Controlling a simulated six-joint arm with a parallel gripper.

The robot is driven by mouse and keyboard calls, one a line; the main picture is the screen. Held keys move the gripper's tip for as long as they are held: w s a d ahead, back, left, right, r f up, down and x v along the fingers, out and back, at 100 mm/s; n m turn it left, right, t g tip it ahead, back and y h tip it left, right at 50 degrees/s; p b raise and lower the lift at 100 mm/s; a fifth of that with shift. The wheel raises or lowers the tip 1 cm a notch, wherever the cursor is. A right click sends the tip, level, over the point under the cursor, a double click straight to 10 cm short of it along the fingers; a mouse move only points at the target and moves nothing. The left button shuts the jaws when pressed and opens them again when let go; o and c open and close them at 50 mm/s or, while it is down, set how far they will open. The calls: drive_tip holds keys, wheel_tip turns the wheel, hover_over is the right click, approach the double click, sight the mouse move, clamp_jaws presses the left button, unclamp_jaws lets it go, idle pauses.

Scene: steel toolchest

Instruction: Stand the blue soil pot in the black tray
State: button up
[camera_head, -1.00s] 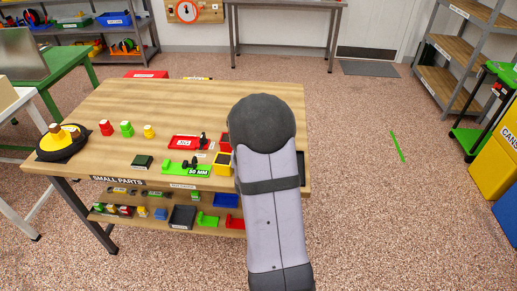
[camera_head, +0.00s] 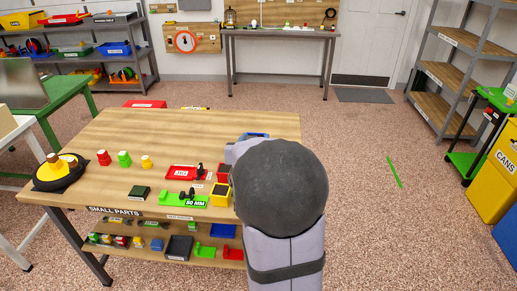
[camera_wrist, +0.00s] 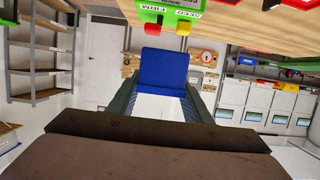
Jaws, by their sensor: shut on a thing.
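The blue soil pot (camera_wrist: 165,68) shows in the wrist view as a plain blue block between the two dark fingers of my gripper (camera_wrist: 162,88), which is shut on it. In the head view a small blue patch (camera_head: 255,135) shows just beyond my arm, above the table's back right part. Most of my gripper is hidden there behind my arm. I cannot make out the black tray for certain in the current views; my arm covers the right part of the table, where a dark edge showed earlier.
On the wooden table (camera_head: 150,135) stand red, green and yellow small pots, a red tray (camera_head: 186,173), a green holder (camera_head: 178,200) and a yellow bin (camera_head: 220,196). The back of the table is clear.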

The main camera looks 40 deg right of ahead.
drive_tip(key=s+d+f+m+g+h, duration=0.2)
drive_tip(key=s+d+f, duration=0.8)
drive_tip(key=s+d, duration=0.3)
drive_tip(key=w+a+r+n+t+y, duration=0.2)
drive_tip(key=w+a, duration=0.2)
drive_tip(key=a, duration=0.1)
drive_tip(key=shift+f+b, duration=0.35)
drive_tip(key=shift+f, duration=4.85)
drive_tip(key=shift+f, duration=0.15)
drive_tip(key=o, duration=1.2)
drive_tip(key=shift+c, duration=0.2)
